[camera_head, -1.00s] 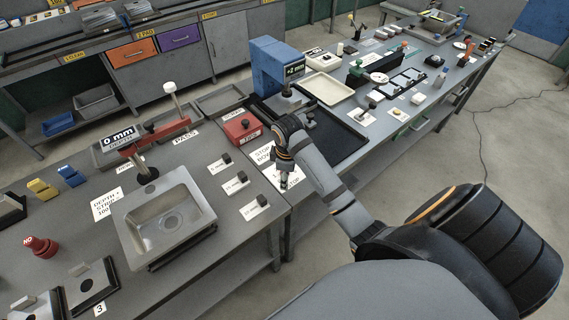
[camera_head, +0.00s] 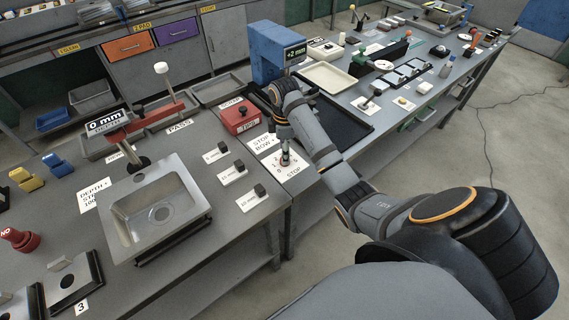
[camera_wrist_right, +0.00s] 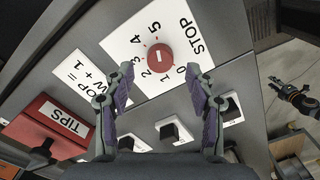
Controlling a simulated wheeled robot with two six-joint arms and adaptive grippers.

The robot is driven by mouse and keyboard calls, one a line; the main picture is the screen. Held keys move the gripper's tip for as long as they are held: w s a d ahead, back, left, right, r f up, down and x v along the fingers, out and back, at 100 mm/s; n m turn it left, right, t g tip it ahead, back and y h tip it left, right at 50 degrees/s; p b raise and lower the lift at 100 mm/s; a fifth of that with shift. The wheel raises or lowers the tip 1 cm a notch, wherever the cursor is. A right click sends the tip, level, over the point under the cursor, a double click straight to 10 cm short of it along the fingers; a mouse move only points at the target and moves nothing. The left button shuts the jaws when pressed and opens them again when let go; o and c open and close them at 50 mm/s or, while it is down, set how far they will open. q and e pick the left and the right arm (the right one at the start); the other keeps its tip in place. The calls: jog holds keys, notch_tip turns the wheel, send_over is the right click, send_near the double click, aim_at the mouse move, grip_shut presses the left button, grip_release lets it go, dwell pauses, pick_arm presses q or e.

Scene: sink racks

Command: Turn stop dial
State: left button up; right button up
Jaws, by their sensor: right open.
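The stop dial is a round red knob (camera_wrist_right: 160,58) with a white mark. It sits on a white card (camera_wrist_right: 136,44) printed with numbers and STOP. The card also shows in the head view (camera_head: 297,173), partly behind my right gripper (camera_head: 285,155). In the wrist view my right gripper (camera_wrist_right: 160,84) is open and empty, its fingers on either side below the dial. I see no clear contact with it. What appears to be my left gripper (camera_wrist_right: 274,83) shows small at the right of the wrist view; its fingers are too small to judge.
Several black knobs on white cards (camera_wrist_right: 170,132) sit close by. A metal sink (camera_head: 156,208) stands left. A dark tray (camera_head: 340,126) lies behind my right arm.

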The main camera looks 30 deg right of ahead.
notch_tip(320, 180, down, 3)
jog(key=shift+r+p, duration=0.1)
jog(key=shift+p, duration=0.5)
jog(key=shift+f, duration=0.2)
jog(key=c, duration=1.1)
jog(key=shift+r+n+p, duration=0.2)
jog(key=shift+n+p, duration=0.1)
jog(key=shift+p, duration=0.25)
jog(key=shift+c, duration=0.3)
jog(key=n+p, duration=0.6)
jog(key=p, duration=0.1)
jog(key=shift+r, duration=0.1)
jog(key=n+p, duration=0.3)
jog(key=n, duration=0.2)
jog(key=shift+n, duration=0.4)
pick_arm(q)
notch_tip(320, 180, up, 13)
jog(key=p, duration=0.2)
jog(key=shift+r, duration=0.15)
pick_arm(e)
jog(key=n, duration=0.5)
jog(key=shift+f, duration=0.2)
jog(key=shift+n, duration=0.3)
